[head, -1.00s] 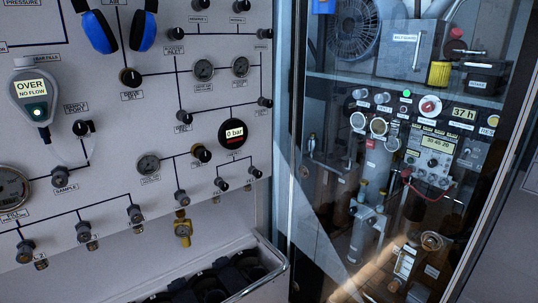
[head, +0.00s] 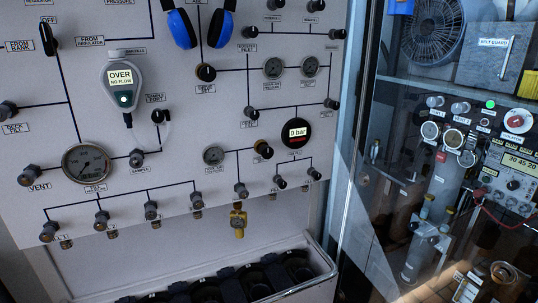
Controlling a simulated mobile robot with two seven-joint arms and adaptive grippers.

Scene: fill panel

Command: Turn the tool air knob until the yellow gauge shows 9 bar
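A round black digital gauge (head: 296,132) with a pale yellow display is on the white panel, right of centre in the head view. It reads 0 bar. A similar brass-ringed knob (head: 205,72) is higher on the panel. The small labels are too blurred for me to tell which knob is the tool air one. Neither of my grippers shows in the head view.
Blue earmuffs (head: 198,25) hang at the panel's top. A grey handheld meter (head: 122,80) reads OVER, NO FLOW. A brass fitting (head: 238,222) hangs below the panel, above a rack (head: 322,262) of dark cylinders. A glass-fronted machine cabinet (head: 350,190) stands at right.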

